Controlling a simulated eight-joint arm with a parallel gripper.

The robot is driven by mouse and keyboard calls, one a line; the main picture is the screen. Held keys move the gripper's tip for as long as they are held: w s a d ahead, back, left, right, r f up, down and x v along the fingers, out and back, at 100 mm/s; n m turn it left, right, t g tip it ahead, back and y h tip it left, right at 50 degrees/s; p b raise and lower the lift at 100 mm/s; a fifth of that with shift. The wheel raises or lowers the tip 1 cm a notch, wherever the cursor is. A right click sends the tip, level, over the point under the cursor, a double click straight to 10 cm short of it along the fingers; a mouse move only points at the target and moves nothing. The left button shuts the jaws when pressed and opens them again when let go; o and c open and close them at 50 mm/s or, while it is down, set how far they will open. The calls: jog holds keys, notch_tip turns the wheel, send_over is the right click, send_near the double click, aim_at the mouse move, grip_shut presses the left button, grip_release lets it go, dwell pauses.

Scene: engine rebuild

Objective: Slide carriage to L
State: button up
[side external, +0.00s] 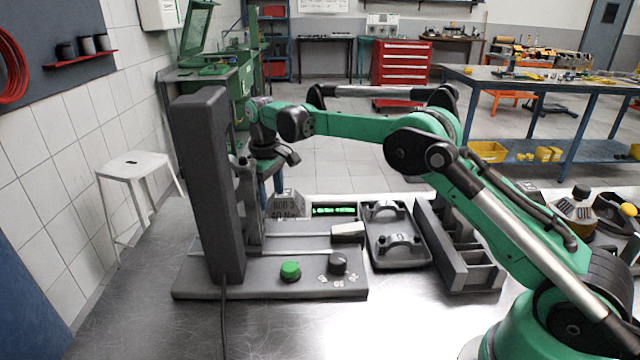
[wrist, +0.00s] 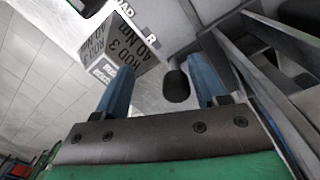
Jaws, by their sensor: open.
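A grey press-like machine with a tall dark column (side external: 208,185) stands on a flat base (side external: 200,282) at the left of the bench. I cannot tell for certain which part is the carriage; a pale block (side external: 348,230) sits on the base's right side, and a grey upright part (side external: 247,205) stands beside the column. No L mark is readable. My gripper (wrist: 160,85) is open in the wrist view, its two blue fingers apart. A dark rounded knob-like end (wrist: 176,86) shows between them, nearer the right finger; contact cannot be told. In the side view the fingers are hard to make out.
A green button (side external: 290,270) and a dark knob (side external: 338,263) are on the base front. A sign block (side external: 287,206) reads ROD 3, 40 Nm; it also shows in the wrist view (wrist: 124,50). A tray with caps (side external: 400,262) and a divided rack (side external: 455,270) stand right.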

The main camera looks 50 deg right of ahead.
jog(key=shift+s+d, duration=0.4)
jog(key=shift+s, duration=0.15)
jog(key=s+d+r+m+t, duration=0.1)
jog(key=s+r+m+t, duration=0.35)
jog(key=r, duration=0.75)
jog(key=s+a+f+t, duration=0.1)
jog(key=s+a+f, duration=0.2)
jog(key=s, duration=0.5)
jog(key=s+a+f+t, duration=0.1)
jog(key=s+a+f, duration=0.1)
jog(key=s, duration=0.6)
jog(key=w+a+r+m+g, duration=0.35)
jog(key=w+m+g, duration=0.25)
jog(key=w+m, duration=0.2)
jog(key=shift+y, duration=0.4)
jog(key=f, duration=0.7)
jog(key=shift+s+a+f, duration=0.1)
jog(key=shift+a+f, duration=0.05)
jog(key=shift+a, duration=0.25)
notch_tip(320, 180, up, 8)
jog(key=s, duration=0.1)
jog(key=s+d+f+n+t, duration=0.4)
jog(key=s+n+t, duration=0.2)
jog(key=n, duration=0.3)
jog(key=shift+s+f, duration=0.25)
jog(key=shift+s, duration=0.4)
